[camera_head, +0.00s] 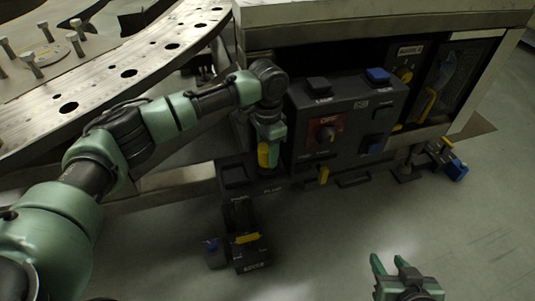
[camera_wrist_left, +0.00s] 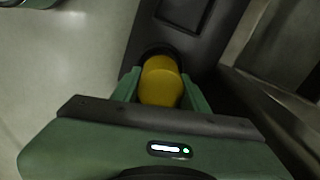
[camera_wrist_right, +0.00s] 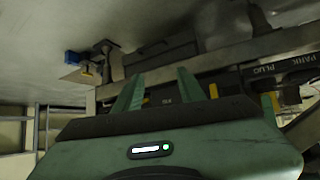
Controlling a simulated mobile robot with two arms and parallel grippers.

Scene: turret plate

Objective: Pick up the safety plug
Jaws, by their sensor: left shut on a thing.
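The safety plug (camera_head: 263,156) shows as a yellow, rounded piece beside the left side of the dark control box. My left gripper (camera_head: 270,150) points down at it and is shut on it. In the left wrist view the yellow plug (camera_wrist_left: 161,82) sits between both green fingers (camera_wrist_left: 161,95). A dark round opening lies around or just beyond its far end, and I cannot tell how deep the plug sits in it. My right gripper (camera_head: 389,262) is open and empty, low over the floor at the front right. Its spread fingers (camera_wrist_right: 158,90) also show in the right wrist view.
The dark control box (camera_head: 352,100) carries a red switch plate (camera_head: 326,133) and blue parts. A dark bracket (camera_head: 240,175) lies below the plug, and a low black unit with a yellow part (camera_head: 247,239) stands below that. A perforated metal ring (camera_head: 130,73) fills the upper left. Floor is clear around my right gripper.

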